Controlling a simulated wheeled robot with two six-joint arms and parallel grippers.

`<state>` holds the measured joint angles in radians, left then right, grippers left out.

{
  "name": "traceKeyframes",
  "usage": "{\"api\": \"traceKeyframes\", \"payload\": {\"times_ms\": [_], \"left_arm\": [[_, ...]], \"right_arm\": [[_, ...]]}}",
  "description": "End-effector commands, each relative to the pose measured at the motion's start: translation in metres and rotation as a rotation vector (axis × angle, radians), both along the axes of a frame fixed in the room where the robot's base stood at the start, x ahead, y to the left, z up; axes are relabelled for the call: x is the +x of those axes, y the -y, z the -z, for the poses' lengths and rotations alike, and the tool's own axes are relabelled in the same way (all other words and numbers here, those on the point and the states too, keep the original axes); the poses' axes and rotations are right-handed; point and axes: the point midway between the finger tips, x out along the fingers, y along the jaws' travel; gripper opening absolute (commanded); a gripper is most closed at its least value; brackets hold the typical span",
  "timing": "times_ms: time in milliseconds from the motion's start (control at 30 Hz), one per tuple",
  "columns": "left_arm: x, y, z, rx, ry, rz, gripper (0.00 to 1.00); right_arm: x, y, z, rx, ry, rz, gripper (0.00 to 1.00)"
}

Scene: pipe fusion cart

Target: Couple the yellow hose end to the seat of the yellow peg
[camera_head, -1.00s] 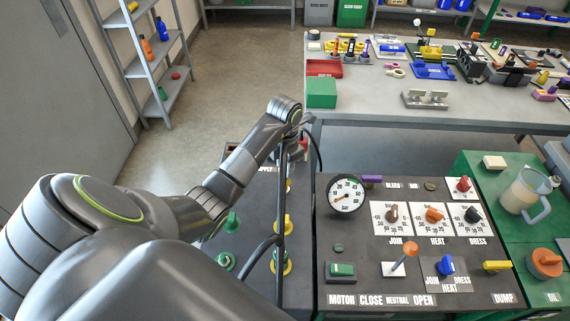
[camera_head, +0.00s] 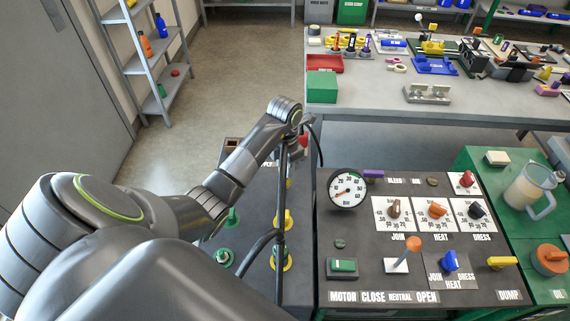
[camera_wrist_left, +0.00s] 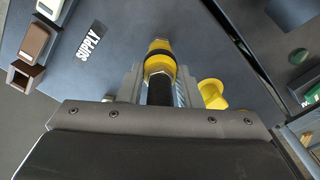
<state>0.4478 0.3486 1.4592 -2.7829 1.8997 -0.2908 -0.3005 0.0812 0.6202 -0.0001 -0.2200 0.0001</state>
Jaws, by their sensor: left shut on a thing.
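In the left wrist view, my left gripper (camera_wrist_left: 158,88) is shut on the yellow hose end (camera_wrist_left: 158,58), with the black hose running back between the fingers. The hose end is above the dark panel; contact with the panel cannot be told. A yellow fitting (camera_wrist_left: 212,95) stands just right of the fingers. In the head view, a yellow peg (camera_head: 288,218) stands on the panel, and a yellow ringed fitting (camera_head: 287,262) sits nearer, partly behind the black hose (camera_head: 281,200). The left fingertips are hidden by the arm there. My right gripper is not in view.
Green fittings (camera_head: 223,258) stand left of the yellow ones. The control panel (camera_head: 380,265) with a gauge (camera_head: 348,190) and knobs lies to the right. A grey workbench (camera_head: 380,105) stands behind. In the wrist view, a SUPPLY label (camera_wrist_left: 90,42) is at left.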

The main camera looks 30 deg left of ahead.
Motion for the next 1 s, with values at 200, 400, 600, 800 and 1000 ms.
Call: {"api": "traceKeyframes", "payload": {"times_ms": [200,400,600,800,1000], "left_arm": [[0.0,0.0,0.007,0.0,0.0,0.0,0.0],[0.0,0.0,0.005,0.0,0.001,0.0,0.57],[0.0,0.0,0.005,0.0,0.0,0.0,0.57],[0.001,0.0,-0.004,0.0,0.004,0.0,0.57],[0.0,0.0,-0.045,0.0,0.002,0.001,0.57]], "right_arm": [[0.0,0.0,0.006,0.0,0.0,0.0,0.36],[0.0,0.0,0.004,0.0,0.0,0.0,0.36],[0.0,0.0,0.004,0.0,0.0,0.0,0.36],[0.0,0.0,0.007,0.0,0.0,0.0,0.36],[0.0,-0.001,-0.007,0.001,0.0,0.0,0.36]]}}
